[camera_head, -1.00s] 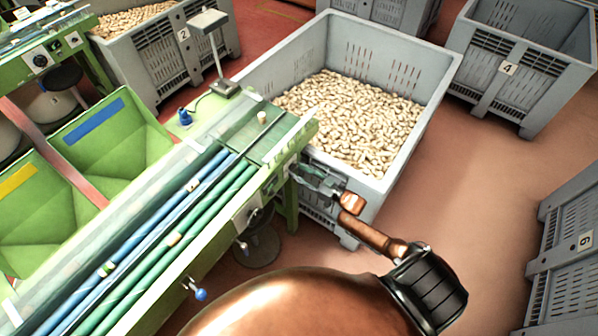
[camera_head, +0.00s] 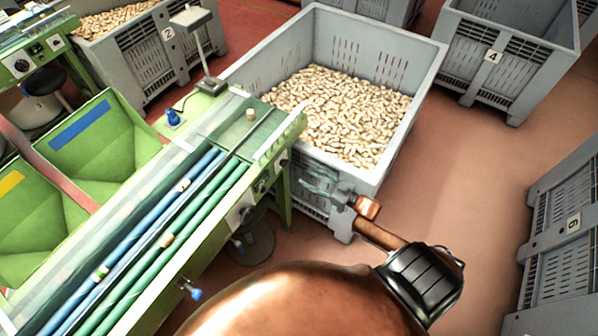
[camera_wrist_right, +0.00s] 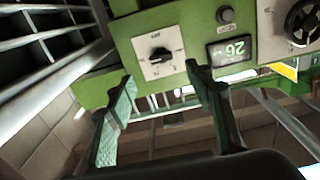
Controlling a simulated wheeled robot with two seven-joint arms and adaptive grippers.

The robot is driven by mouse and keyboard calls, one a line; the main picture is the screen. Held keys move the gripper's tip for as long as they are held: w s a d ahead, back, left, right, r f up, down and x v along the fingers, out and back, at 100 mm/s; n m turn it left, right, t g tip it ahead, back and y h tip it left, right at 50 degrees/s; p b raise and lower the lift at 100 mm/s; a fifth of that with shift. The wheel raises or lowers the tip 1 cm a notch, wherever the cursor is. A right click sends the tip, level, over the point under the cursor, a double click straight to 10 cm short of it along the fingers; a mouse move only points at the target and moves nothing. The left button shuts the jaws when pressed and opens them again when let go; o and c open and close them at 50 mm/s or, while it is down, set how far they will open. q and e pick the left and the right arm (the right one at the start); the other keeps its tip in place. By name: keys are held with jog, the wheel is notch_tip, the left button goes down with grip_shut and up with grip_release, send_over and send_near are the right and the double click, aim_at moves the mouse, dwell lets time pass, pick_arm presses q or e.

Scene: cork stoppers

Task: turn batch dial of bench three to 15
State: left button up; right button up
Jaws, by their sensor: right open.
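In the right wrist view a black pointer knob (camera_wrist_right: 160,54) sits on a square white scale plate on a green panel. A small display (camera_wrist_right: 230,50) beside it shows two digits, inverted in this view. My right gripper (camera_wrist_right: 160,73) is open and empty, with its fingers apart below the knob and not visibly touching it. In the head view the right gripper (camera_head: 325,184) is off the end of the green bench (camera_head: 215,225), in front of the cork bin. I cannot read a bench number or the scale marks. My left gripper is not in view.
A grey bin (camera_head: 375,185) full of corks stands behind the right gripper. Bin 4 (camera_head: 470,75) and bin 6 (camera_head: 560,235) are to the right, bin 2 (camera_head: 130,70) at upper left. A stool (camera_head: 252,240) is by the bench. Red floor is clear at right.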

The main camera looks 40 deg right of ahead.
jog(key=v, duration=0.2)
jog(key=shift+s, duration=0.25)
dwell(0.4)
jog(key=s+d+f+m+g+h, duration=0.1)
jog(key=s+f+g+h, duration=0.15)
jog(key=s+f, duration=0.6)
jog(key=s+d+f+m+g+h, duration=0.1)
jog(key=s+f+g+h, duration=0.2)
jog(key=f, duration=1)
jog(key=s+f+m+g+h, duration=0.1)
jog(key=s+f+g, duration=0.1)
jog(key=s+f, duration=0.75)
jog(key=s+a+f+g, duration=0.4)
jog(key=s+f, duration=0.4)
jog(key=s, duration=0.5)
jog(key=s+a+f+g, duration=0.4)
jog(key=s+a+f, duration=0.3)
jog(key=s, duration=0.6)
jog(key=shift+s+f, duration=0.3)
jog(key=shift+f, duration=0.1)
jog(key=shift+h, duration=0.25)
jog(key=shift+c, duration=0.5)
